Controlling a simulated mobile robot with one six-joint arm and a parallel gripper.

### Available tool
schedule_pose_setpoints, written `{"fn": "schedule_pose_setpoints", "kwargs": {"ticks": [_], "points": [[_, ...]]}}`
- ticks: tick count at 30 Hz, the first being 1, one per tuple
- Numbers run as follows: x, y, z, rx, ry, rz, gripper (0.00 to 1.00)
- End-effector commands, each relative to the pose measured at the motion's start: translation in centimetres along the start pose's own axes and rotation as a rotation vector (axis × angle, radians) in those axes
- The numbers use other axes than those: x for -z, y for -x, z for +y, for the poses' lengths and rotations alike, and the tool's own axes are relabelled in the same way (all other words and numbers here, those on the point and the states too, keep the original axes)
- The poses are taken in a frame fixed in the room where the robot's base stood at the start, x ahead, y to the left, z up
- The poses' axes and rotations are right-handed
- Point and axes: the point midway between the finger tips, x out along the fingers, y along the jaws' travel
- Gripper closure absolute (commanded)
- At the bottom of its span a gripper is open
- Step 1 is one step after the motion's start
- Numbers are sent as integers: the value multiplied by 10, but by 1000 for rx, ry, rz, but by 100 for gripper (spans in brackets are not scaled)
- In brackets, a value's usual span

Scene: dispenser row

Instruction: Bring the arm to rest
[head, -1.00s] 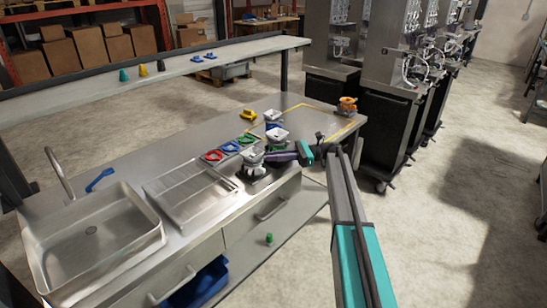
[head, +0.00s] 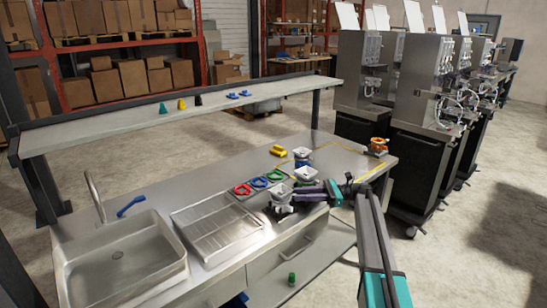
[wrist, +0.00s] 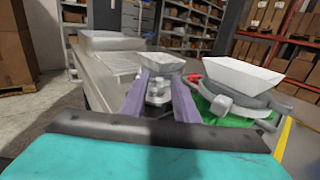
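My gripper (head: 296,190) is low over the steel bench (head: 215,178), its purple fingers pointing left. In the wrist view the two fingers (wrist: 162,76) stand apart, so it is open. A grey metal dispenser part with a white square hopper on top (head: 282,194) stands upright just beyond the fingertips. In the wrist view this part (wrist: 158,92) shows in the gap between the fingers; I cannot tell whether they touch it. A second white-topped part (head: 306,173) stands close behind the gripper and is large at the right in the wrist view (wrist: 243,80).
Red (head: 241,189), blue (head: 258,182) and green (head: 274,175) rings lie near the gripper. A third white-topped part (head: 301,154), a yellow piece (head: 278,150) and an orange piece (head: 378,146) stand farther back. A raised shelf (head: 180,118) runs behind; the sink (head: 118,262) is left.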

Motion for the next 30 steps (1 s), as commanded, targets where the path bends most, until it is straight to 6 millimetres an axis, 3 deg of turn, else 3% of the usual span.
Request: {"fn": "schedule_pose_setpoints", "kwargs": {"ticks": [11, 19, 30], "points": [[-24, 0, -1, 3, 2, -1, 70], [-6, 22, 13, 54, 115, 24, 70], [47, 50, 53, 152, 403, 154, 70]]}}
